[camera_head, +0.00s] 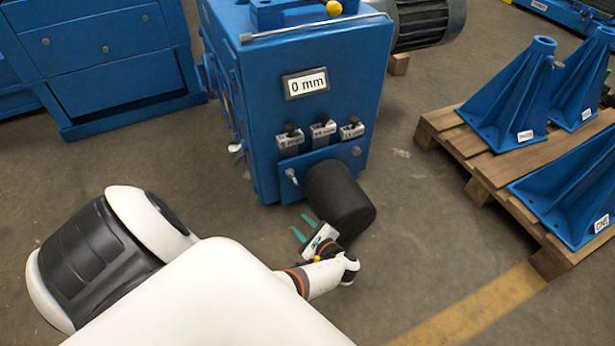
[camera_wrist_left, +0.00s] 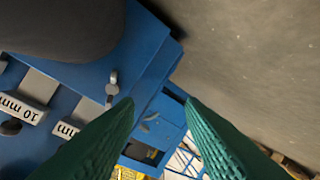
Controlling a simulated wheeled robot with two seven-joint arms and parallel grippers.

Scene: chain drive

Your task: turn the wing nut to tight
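A blue machine housing (camera_head: 310,60) stands at top centre with a "0 mm" sign. A small silver fitting (camera_head: 292,175) sits on its front low down, left of a black cylinder (camera_head: 338,195); it also shows in the left wrist view (camera_wrist_left: 112,88). A second pale, wing-like piece (camera_head: 236,148) sticks out at the housing's left side and shows in the left wrist view (camera_wrist_left: 150,122). I cannot tell for sure which is the wing nut. My left gripper (camera_head: 303,227) is open and empty below the cylinder, its green fingers (camera_wrist_left: 160,102) apart and touching neither piece.
Several labelled metal plates (camera_head: 322,133) hang on the housing's front above the cylinder. A wooden pallet (camera_head: 485,170) with blue brackets (camera_head: 510,100) stands at right. A blue cabinet (camera_head: 110,60) is at left. The floor between gripper and pallet is clear.

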